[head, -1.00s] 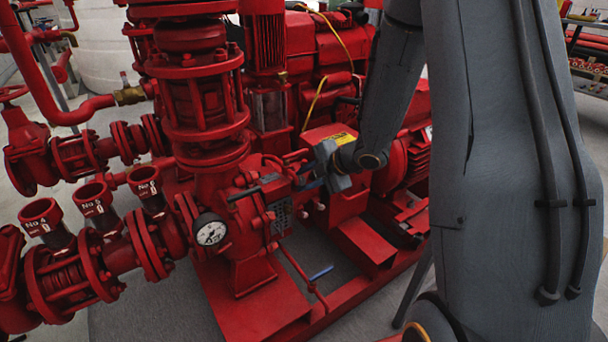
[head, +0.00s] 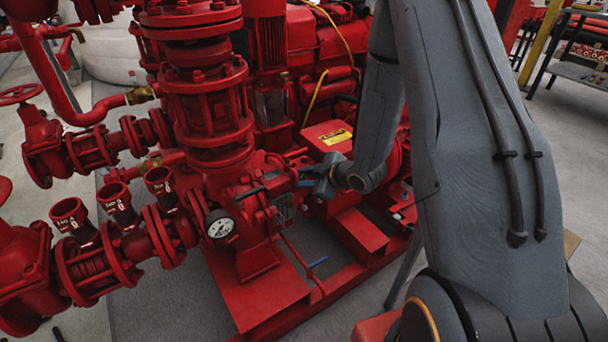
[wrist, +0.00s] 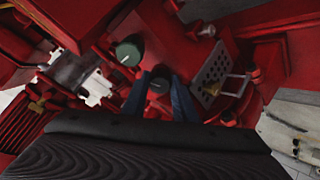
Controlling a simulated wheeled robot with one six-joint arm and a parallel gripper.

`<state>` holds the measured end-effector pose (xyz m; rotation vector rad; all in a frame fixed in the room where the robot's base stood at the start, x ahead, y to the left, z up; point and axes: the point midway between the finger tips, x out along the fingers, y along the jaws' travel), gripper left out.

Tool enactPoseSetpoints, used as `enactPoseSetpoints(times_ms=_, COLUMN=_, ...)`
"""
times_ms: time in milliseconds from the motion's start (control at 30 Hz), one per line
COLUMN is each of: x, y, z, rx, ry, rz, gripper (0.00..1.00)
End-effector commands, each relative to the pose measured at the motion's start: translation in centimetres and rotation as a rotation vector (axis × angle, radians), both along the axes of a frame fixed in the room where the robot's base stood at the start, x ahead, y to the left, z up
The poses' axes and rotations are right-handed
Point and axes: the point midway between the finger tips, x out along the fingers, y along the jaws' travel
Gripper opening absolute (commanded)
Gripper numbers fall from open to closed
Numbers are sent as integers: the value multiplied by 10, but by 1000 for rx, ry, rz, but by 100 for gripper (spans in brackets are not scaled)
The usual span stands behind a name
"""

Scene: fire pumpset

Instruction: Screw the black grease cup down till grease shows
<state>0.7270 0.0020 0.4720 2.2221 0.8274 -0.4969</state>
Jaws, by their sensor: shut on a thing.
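My gripper (wrist: 160,98) shows in the wrist view as two blue fingers, shut on a small dark round cup, the black grease cup (wrist: 159,83), between their tips. A second, grey-green cup (wrist: 128,53) stands apart, up and left of the fingers. In the head view my gripper (head: 307,181) is at the red pump housing, below the yellow label, and hides the cup it holds. I cannot make out any grease at the cup.
A perforated plate (wrist: 212,77) lies right of the fingers. Red pipes crowd the left. Grey floor is open at right.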

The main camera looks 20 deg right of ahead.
Motion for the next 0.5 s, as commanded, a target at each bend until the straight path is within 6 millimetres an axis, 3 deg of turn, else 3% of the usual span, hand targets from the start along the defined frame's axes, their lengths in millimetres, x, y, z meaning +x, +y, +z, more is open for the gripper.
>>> enactPoseSetpoints(times_ms=500, x=-1, y=0, z=-1, rx=34, ry=13, rz=-37, gripper=3)
